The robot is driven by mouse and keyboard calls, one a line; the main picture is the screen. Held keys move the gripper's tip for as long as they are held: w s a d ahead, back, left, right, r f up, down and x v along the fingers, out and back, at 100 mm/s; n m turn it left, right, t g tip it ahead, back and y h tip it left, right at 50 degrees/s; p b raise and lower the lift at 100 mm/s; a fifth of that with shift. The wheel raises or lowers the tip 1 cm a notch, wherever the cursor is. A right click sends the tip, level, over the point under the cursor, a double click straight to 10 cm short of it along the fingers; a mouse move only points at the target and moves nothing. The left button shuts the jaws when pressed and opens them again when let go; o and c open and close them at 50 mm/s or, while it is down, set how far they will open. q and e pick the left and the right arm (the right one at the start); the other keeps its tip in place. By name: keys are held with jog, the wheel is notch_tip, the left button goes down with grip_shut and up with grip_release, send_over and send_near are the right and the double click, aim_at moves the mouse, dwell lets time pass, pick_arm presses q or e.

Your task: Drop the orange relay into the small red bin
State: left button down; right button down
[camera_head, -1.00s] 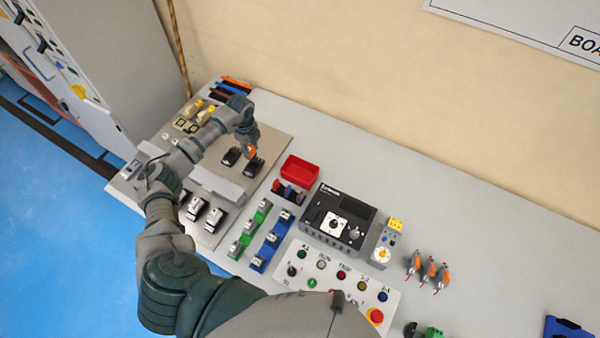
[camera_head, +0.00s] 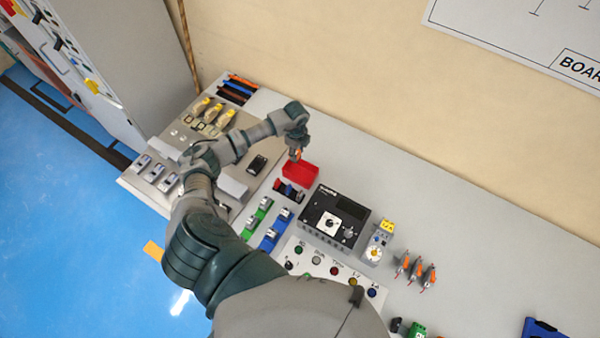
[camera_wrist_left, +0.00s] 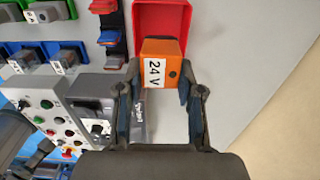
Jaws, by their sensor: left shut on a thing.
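The orange relay (camera_wrist_left: 160,65), with a white "24 V" label, is held between the fingers of my left gripper (camera_wrist_left: 160,92) in the left wrist view. In the head view the left gripper (camera_head: 297,150) is at the back edge of the small red bin (camera_head: 300,173), and a bit of orange shows at its tip. In the left wrist view the red bin (camera_wrist_left: 160,15) lies just beyond the relay, which overlaps its near edge. I cannot tell the height of the relay above the bin. My right gripper is not in view.
A black device with a dial (camera_head: 335,217) stands right of the bin. Blue and red parts (camera_head: 288,190) sit in a holder in front of it. A black relay (camera_head: 257,163) is on the grey panel to the left. The bench behind the bin is clear.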

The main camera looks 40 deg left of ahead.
pick_arm(q)
jog(key=shift+a+f+b, duration=0.15)
jog(key=shift+f+b, duration=0.3)
jog(key=shift+f, duration=0.5)
jog(key=shift+w+f, duration=0.1)
jog(key=shift+f, duration=0.25)
jog(key=shift+b, duration=0.35)
jog(key=shift+d+r, duration=0.2)
jog(key=shift+d, duration=0.4)
jog(key=c, duration=0.7)
grip_release()
jog(key=shift+d, duration=0.15)
jog(key=shift+o, duration=0.2)
jog(key=shift+a, duration=0.45)
jog(key=shift+a+r, duration=0.15)
jog(key=shift+r, duration=5.65)
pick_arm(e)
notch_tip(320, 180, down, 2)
pick_arm(q)
jog(key=shift+d, duration=0.25)
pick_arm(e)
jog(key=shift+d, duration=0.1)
